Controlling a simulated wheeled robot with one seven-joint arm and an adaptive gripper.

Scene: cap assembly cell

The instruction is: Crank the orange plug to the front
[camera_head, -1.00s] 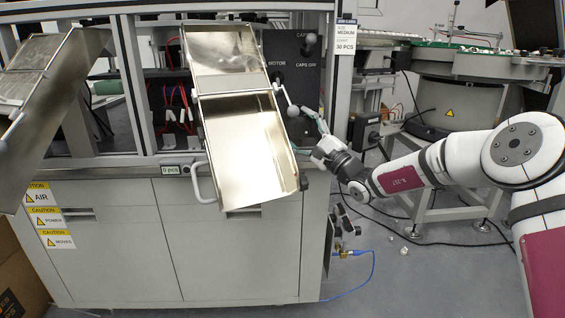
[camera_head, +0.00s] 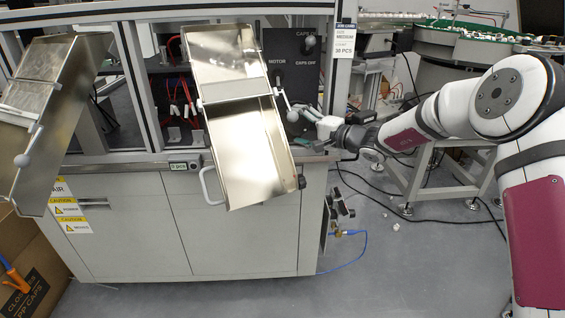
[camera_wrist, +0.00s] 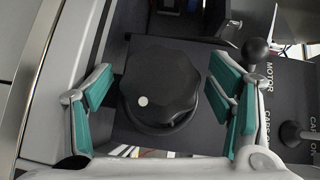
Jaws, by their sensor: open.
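No orange plug can be made out in either view. A round black knob (camera_wrist: 160,85) with a white dot on its face fills the middle of the wrist view. My gripper (camera_wrist: 162,98) is open, with one teal-padded finger on the left of the knob and one on the right. Gaps show on both sides, and nothing is held. In the head view my gripper (camera_head: 308,128) is at the right of the tilted metal chute (camera_head: 247,150), by the machine's front right corner. The knob cannot be picked out there.
A black panel (camera_head: 290,68) labelled MOTOR and CAPS stands behind the chute. Black ball-ended levers (camera_wrist: 256,50) are close to my right finger in the wrist view. A second metal chute (camera_head: 60,130) is at the left. A cabinet (camera_head: 240,235) stands below.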

